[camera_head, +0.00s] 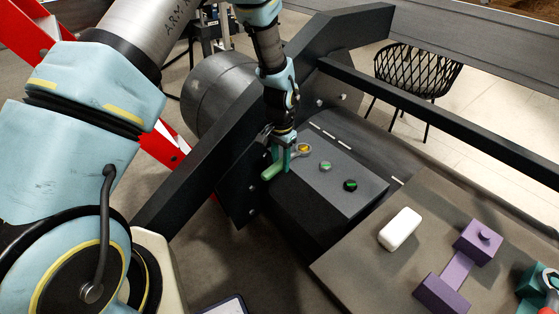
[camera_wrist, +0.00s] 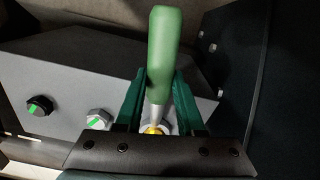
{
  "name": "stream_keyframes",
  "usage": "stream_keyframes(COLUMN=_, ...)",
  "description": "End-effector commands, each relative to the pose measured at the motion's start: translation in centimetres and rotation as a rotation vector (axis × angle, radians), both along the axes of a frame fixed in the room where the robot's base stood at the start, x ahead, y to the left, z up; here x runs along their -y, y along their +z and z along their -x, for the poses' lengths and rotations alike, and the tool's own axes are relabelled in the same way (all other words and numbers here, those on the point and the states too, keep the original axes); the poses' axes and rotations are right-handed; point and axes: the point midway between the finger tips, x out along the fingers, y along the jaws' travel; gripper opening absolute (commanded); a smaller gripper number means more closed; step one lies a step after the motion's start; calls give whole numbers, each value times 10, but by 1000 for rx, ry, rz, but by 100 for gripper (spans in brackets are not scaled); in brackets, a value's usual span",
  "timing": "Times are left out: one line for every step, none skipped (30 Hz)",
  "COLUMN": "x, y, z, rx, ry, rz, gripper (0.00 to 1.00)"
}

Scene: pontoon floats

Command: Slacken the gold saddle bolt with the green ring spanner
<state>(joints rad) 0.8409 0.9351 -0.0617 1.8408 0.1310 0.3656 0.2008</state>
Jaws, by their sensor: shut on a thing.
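The green ring spanner (camera_head: 273,171) is held in my gripper (camera_head: 284,156), which is shut on it. Its ring end lies at the gold saddle bolt (camera_head: 304,148) on the grey block top. In the wrist view the spanner's green handle (camera_wrist: 165,50) rises between the green fingers of my gripper (camera_wrist: 160,95), with its metal shank running down to the gold bolt (camera_wrist: 153,130). The ring appears around the gold bolt; whether it is fully seated is hard to tell. The lower part of the bolt is hidden by my gripper body in the wrist view.
Two more bolts, one pale with a green mark (camera_head: 326,166) and one black with green (camera_head: 350,185), sit on the same grey block (camera_head: 345,205). Dark beams (camera_head: 230,150) rise beside my gripper. A table (camera_head: 350,265) holds a white block (camera_head: 400,229) and a purple piece (camera_head: 458,268).

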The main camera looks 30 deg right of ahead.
Motion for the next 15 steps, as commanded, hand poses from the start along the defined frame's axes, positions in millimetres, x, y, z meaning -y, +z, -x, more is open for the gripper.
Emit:
stream_keyframes(x=2, y=0, z=2, rx=1, ry=10, rz=2, gripper=0)
stream_keyframes(x=2, y=0, z=3, rx=1, ry=16, rz=2, gripper=0)
stream_keyframes(x=2, y=1, z=3, rx=1, ry=24, rz=2, gripper=0)
stream_keyframes(x=2, y=1, z=4, rx=1, ry=28, rz=2, gripper=0)
stream_keyframes(x=2, y=1, z=4, rx=1, ry=30, rz=2, gripper=0)
stream_keyframes(x=2, y=1, z=4, rx=1, ry=32, rz=2, gripper=0)
stream_keyframes(x=2, y=1, z=4, rx=1, ry=33, rz=2, gripper=0)
stream_keyframes(x=2, y=1, z=4, rx=1, ry=33, rz=2, gripper=0)
stream_keyframes(x=2, y=1, z=4, rx=1, ry=33, rz=2, gripper=0)
stream_keyframes(x=2, y=1, z=4, rx=1, ry=33, rz=2, gripper=0)
stream_keyframes(x=2, y=1, z=4, rx=1, ry=32, rz=2, gripper=0)
stream_keyframes(x=2, y=1, z=4, rx=1, ry=32, rz=2, gripper=0)
stream_keyframes(x=2, y=1, z=4, rx=1, ry=33, rz=2, gripper=0)
stream_keyframes(x=2, y=1, z=4, rx=1, ry=33, rz=2, gripper=0)
stream_keyframes(x=2, y=0, z=4, rx=1, ry=35, rz=2, gripper=0)
